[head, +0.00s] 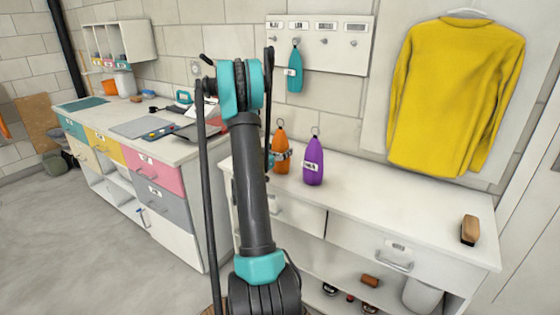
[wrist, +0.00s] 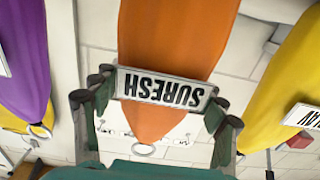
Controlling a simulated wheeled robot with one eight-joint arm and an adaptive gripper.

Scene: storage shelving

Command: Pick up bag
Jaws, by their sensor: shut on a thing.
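An orange bag (head: 281,141) with a ring on top is at the back of the white bench, just left of a purple bag (head: 313,162). In the wrist view the orange bag (wrist: 170,35) fills the middle, upside down, with a tag reading SURESH. My gripper (wrist: 160,98) is shut on it, with fingers at both sides of the tag. I cannot tell whether its base touches the bench. The purple bag (wrist: 22,60) is at the left in the wrist view, and a yellow, tagged bag (wrist: 285,70) is at the right. My arm hides part of the bench.
A wall rack (head: 340,58) with labelled hooks holds a teal bag (head: 295,72); several hooks are empty. A yellow sweater (head: 455,95) hangs at the right. A brush (head: 470,230) lies on the bench's right end. The middle of the bench top is clear.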

